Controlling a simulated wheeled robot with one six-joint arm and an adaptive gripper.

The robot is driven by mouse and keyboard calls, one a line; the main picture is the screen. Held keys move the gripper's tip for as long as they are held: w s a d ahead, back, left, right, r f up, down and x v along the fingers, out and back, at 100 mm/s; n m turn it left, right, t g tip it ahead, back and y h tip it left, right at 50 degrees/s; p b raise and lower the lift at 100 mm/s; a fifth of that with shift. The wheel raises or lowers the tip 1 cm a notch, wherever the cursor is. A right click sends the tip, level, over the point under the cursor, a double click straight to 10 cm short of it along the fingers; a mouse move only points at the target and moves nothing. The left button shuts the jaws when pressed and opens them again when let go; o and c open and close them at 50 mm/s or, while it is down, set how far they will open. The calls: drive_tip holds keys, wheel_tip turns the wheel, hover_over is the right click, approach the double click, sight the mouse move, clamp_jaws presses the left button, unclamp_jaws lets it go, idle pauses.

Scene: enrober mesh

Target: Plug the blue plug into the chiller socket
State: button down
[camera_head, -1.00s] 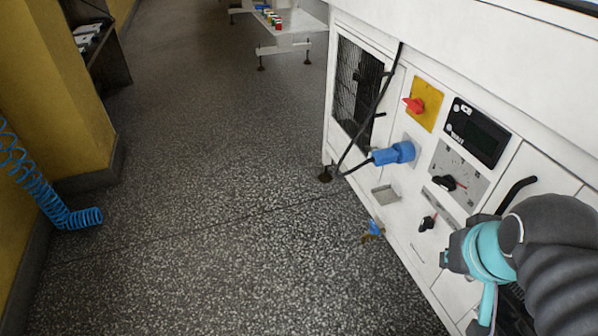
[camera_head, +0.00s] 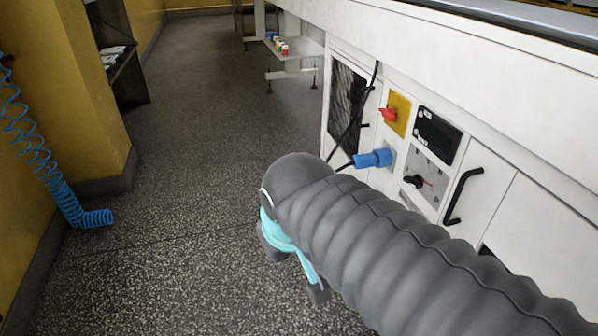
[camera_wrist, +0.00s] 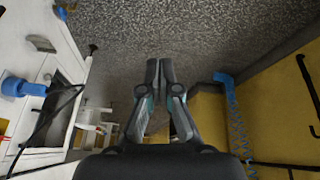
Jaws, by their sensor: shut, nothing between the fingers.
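The blue plug (camera_head: 372,159) sits horizontally against the grey socket plate (camera_head: 387,158) on the white machine's front. A black cable runs from its back end. I cannot tell how deep it is seated. The plug also shows at the left edge of the wrist view (camera_wrist: 22,87). My gripper (camera_wrist: 160,62) is shut and empty, out over the floor and well apart from the plug.
A red switch on a yellow plate (camera_head: 398,114), a dark display (camera_head: 438,134) and a black handle (camera_head: 462,196) are on the machine front. A coiled blue hose (camera_head: 75,205) hangs by the yellow wall at left. The floor between (camera_head: 190,160) is clear.

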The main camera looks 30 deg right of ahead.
drive_tip(key=w+d+f+n+g+h+b, duration=0.1)
drive_tip(key=w+d+f+g+h, duration=0.25)
drive_tip(key=d, duration=0.45)
drive_tip(key=n+g+h+b, duration=0.35)
drive_tip(key=g+h, duration=0.25)
drive_tip(key=h, duration=0.7)
approach(354, 163)
drive_tip(key=d, duration=0.1)
drive_tip(key=shift+p+x, duration=0.45)
drive_tip(key=shift+x, duration=2.55)
drive_tip(key=shift+s+d, duration=0.25)
drive_tip(key=shift+d, duration=0.2)
drive_tip(key=shift+a, duration=0.1)
drive_tip(key=v, duration=1.4)
drive_tip(key=shift+a, duration=0.3)
